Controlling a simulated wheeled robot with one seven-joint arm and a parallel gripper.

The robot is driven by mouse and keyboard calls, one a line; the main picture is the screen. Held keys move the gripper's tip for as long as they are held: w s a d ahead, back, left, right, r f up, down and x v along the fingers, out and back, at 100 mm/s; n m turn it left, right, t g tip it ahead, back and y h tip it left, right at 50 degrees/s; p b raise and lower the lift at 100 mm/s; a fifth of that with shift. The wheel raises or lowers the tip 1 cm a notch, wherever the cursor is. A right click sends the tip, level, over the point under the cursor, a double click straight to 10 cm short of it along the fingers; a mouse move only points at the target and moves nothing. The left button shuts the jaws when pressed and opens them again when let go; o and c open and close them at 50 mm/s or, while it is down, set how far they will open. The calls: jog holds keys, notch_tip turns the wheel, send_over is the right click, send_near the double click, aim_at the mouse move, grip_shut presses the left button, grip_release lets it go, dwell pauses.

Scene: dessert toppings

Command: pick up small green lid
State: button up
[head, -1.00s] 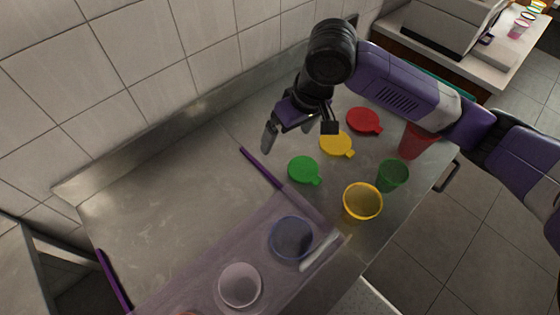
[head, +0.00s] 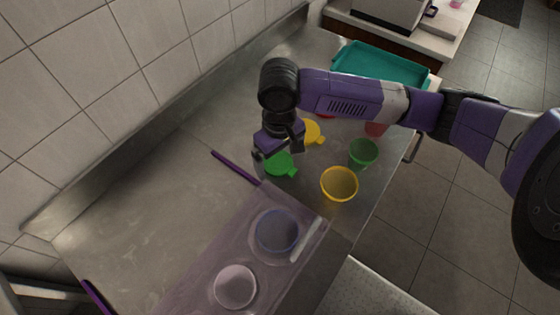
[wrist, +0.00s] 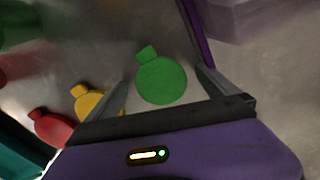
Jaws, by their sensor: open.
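The small green lid (head: 281,165) lies flat on the metal counter, partly hidden by my gripper in the head view. In the wrist view the green lid (wrist: 161,81) shows whole, with its tab pointing up and slightly left. My gripper (wrist: 160,82) is open and empty, pointing down above the lid. In the wrist view the lid appears between its two fingers, nearer the left one. In the head view my gripper (head: 275,158) covers the lid's upper left side. I cannot tell how high the fingertips are above the counter.
A yellow lid (head: 311,132) lies close by, with a red lid (wrist: 53,127) beyond it. Green (head: 363,153), yellow (head: 339,184) and red (head: 376,129) cups stand to the right. A translucent purple tray (head: 205,268) holds cups in front. A teal tray (head: 378,65) lies behind.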

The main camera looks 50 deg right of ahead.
jog(key=shift+f, duration=0.25)
jog(key=c, duration=1.4)
jog(key=shift+r, duration=0.15)
